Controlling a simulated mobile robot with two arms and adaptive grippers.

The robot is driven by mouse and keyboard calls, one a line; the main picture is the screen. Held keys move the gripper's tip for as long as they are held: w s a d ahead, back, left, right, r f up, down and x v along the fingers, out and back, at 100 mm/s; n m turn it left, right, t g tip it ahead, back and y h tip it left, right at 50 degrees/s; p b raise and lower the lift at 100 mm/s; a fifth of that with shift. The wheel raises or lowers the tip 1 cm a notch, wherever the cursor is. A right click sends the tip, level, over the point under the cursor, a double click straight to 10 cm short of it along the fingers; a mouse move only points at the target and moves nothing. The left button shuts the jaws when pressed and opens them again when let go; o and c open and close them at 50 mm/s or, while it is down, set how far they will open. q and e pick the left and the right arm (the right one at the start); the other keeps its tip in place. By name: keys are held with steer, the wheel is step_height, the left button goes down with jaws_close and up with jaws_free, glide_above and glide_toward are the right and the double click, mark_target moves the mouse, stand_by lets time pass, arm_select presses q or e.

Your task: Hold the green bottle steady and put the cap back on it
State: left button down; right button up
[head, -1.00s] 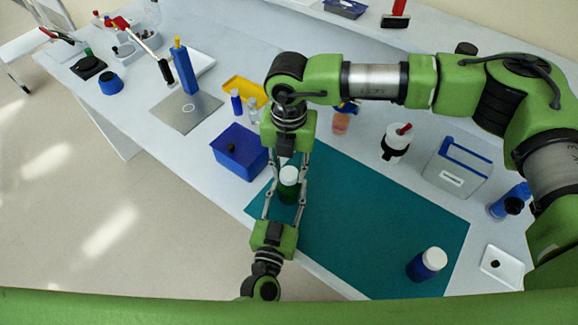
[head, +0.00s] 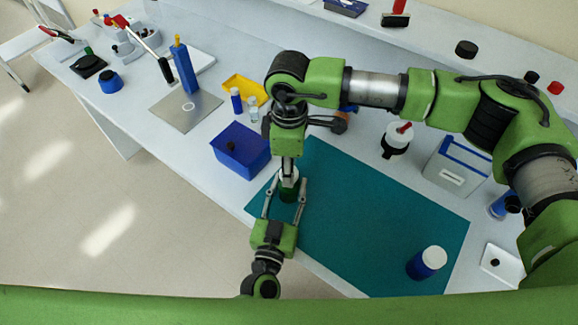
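The green bottle (head: 289,195) stands upright near the front left edge of the teal mat (head: 375,215). A white cap (head: 283,183) sits at its top; whether it is fully seated cannot be told. My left gripper (head: 288,188) reaches in from the front, with one finger on each side of the bottle, and appears shut on it. My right gripper (head: 289,174) points down from above at the cap. Its fingers are seen edge-on and partly cover the cap, so their opening is hidden.
A blue box (head: 240,155) stands left of the bottle, with a yellow tray (head: 245,90) and small vials (head: 237,100) behind. A blue bottle with a white cap (head: 427,263) stands at the mat's right. The mat's middle is clear.

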steer(key=o, duration=0.7)
steer(key=shift+r, duration=2.3)
steer(key=shift+c, duration=0.3)
